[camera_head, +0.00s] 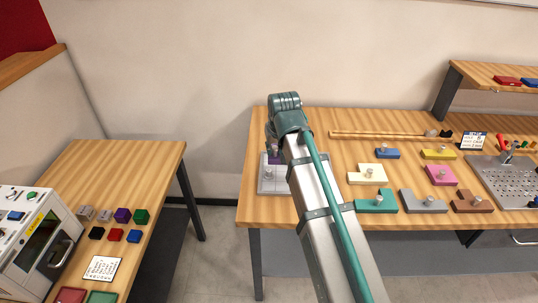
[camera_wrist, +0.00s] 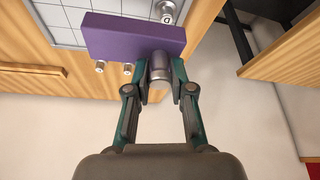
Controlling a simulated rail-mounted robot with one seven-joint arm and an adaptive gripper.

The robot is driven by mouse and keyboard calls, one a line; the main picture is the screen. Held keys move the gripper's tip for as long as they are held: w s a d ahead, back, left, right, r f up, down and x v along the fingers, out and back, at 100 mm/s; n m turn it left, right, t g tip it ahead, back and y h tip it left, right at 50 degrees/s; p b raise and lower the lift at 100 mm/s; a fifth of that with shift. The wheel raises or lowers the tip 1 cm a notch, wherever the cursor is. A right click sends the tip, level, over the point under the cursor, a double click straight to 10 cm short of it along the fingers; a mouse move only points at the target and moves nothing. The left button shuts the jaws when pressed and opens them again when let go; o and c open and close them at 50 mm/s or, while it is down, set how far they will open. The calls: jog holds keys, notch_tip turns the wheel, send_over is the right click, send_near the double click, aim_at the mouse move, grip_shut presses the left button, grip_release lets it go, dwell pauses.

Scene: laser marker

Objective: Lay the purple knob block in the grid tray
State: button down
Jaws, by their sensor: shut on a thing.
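The purple knob block (camera_wrist: 120,38) is in my gripper (camera_wrist: 159,75), whose two fingers are closed on its silver knob. In the wrist view the block overlaps part of the pale grid tray (camera_wrist: 64,18); whether it touches the tray I cannot tell. In the head view the grid tray (camera_head: 268,187) lies at the left end of the long wooden table. A small part of the purple block (camera_head: 274,159) shows over the tray's far part. My arm hides the gripper fingers there and the tray's right side.
A silver round knob (camera_wrist: 167,11) shows beyond the block. Several coloured knob blocks, including a cream one (camera_head: 366,175) and a teal one (camera_head: 376,203), lie right of my arm. A perforated metal plate (camera_head: 507,180) is farther right. A separate side table (camera_head: 150,165) stands left across a gap.

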jog(key=w, duration=0.1)
jog(key=w+f, duration=0.1)
jog(key=w, duration=0.1)
jog(key=w+a+p, duration=0.1)
jog(key=shift+w+a+f, duration=0.1)
jog(key=shift+w+f, duration=0.05)
jog(key=shift+f, duration=0.1)
jog(key=x, duration=0.2)
jog(key=w+p+x, duration=0.1)
jog(key=x, duration=0.3)
jog(key=shift+w+a, duration=0.2)
jog(key=shift+w, duration=0.1)
jog(key=shift+w+f+p, duration=0.1)
jog(key=shift+f+p, duration=0.5)
jog(key=shift+f, duration=1.15)
jog(key=shift+f, duration=0.1)
jog(key=c, duration=1)
grip_release()
jog(key=b+v, duration=0.2)
jog(key=v, duration=1)
